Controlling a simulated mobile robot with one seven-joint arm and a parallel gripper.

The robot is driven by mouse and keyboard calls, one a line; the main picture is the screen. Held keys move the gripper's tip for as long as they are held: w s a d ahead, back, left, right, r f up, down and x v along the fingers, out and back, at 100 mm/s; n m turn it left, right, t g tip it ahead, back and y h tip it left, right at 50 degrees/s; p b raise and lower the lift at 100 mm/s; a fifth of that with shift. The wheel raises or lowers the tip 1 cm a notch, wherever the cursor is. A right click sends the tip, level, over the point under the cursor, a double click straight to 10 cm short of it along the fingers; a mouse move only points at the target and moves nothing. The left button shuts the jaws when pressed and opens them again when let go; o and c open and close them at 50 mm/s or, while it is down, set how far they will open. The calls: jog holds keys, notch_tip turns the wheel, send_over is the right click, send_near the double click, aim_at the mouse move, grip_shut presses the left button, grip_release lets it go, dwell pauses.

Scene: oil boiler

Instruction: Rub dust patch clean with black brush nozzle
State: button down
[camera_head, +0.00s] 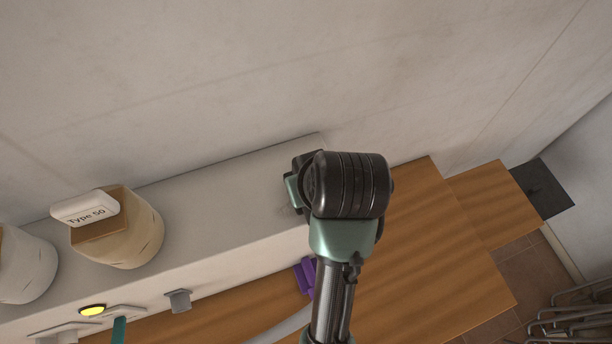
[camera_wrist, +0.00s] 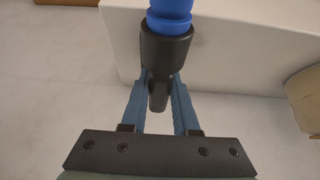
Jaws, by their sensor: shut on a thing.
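In the wrist view, my gripper (camera_wrist: 160,82) has its two blue fingers closed on a black nozzle (camera_wrist: 166,52). A blue section (camera_wrist: 170,12) adjoins the nozzle at the top of the picture, and a narrower black end lies between the fingers. Bristles cannot be made out. In the head view, my arm hides the fingers and the nozzle; the wrist is over the right end of a pale grey ledge, close to the wall.
Round beige containers (camera_head: 128,238) stand on the left part of the pale ledge (camera_head: 215,195). A white "Type 50" block (camera_head: 85,209) lies on one. A wooden surface (camera_head: 440,260) is below right. A purple object (camera_head: 303,277) is beside my arm. Metal racks (camera_head: 575,318) stand lower right.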

jog(key=shift+s+f, duration=0.1)
jog(key=shift+f, duration=0.45)
dwell(1.1)
jog(key=shift+s+d+p, duration=0.15)
jog(key=shift+s+p, duration=0.35)
jog(key=shift+s, duration=0.05)
jog(key=shift+w+a+r+p, duration=0.1)
jog(key=shift+w+a+p, duration=0.1)
jog(key=shift+w, duration=0.45)
jog(key=shift+w+a+r+p, duration=0.1)
jog(key=shift+w+a, duration=0.05)
jog(key=shift+w, duration=0.45)
jog(key=shift+s+d, duration=0.2)
jog(key=shift+s, duration=0.4)
jog(key=shift+s+d, duration=0.2)
jog(key=shift+s, duration=0.4)
jog(key=shift+w+a+f+p, duration=0.1)
jog(key=shift+w+a+p, duration=0.15)
jog(key=shift+w, duration=0.3)
jog(key=shift+w+a+f+p, duration=0.1)
jog(key=shift+w+a+p, duration=0.1)
jog(key=shift+w, duration=0.35)
jog(key=shift+s+d, duration=0.2)
jog(key=shift+s, duration=0.4)
jog(key=shift+s+d, duration=0.2)
jog(key=shift+s, duration=0.4)
jog(key=shift+w+a+r, duration=0.15)
jog(key=shift+w+r, duration=0.05)
jog(key=shift+w, duration=0.55)
